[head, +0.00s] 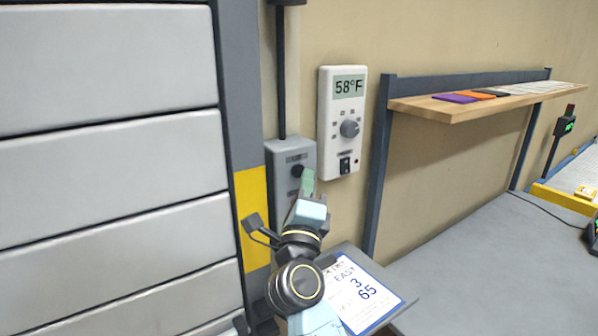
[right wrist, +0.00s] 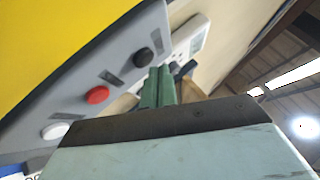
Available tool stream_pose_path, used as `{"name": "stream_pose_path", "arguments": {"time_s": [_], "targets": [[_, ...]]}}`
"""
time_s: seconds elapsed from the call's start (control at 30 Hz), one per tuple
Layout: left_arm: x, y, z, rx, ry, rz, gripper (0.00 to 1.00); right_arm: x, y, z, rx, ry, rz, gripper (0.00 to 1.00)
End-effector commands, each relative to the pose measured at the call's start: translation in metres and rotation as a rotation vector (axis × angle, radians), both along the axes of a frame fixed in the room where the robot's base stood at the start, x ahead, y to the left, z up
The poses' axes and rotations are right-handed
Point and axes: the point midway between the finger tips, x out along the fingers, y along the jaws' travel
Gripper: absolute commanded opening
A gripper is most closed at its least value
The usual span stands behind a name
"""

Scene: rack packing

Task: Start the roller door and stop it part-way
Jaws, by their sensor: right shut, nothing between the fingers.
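The roller door (head: 110,140) fills the left of the head view with wide pale slats; its bottom edge cannot be made out. A grey control box (head: 283,155) is on the wall right of the door frame. In the right wrist view it carries a black button (right wrist: 144,56), a red button (right wrist: 97,95) and a white button (right wrist: 55,131) in a row. My right gripper (head: 307,180) is shut and empty, its green fingertips (right wrist: 158,85) close beside the black button (head: 297,171). I cannot tell whether they touch it. The left gripper is out of view.
A white thermostat (head: 325,150) reading 58°F is on the wall just right of the box. A wooden shelf (head: 470,109) juts out further right. A printed sheet (head: 365,295) lies below my right gripper. The door frame (head: 237,100) carries a yellow patch.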

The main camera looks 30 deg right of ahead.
Motion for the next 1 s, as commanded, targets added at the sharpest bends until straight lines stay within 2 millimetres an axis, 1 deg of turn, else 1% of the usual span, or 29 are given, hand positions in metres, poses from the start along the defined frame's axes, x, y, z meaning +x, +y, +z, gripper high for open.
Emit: {"name": "stream_pose_path", "arguments": {"time_s": [0.2,0.57,1.0], "targets": [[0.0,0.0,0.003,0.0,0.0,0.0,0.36,0.007,0.001,0.0,0.001,0.0,0.001,0.0],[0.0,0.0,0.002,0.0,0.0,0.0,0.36,0.007,0.001,0.0,0.001,-0.001,0.0,0.0],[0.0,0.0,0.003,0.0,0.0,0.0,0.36,0.012,0.001,0.001,0.0,-0.001,0.0,0.0]]}}
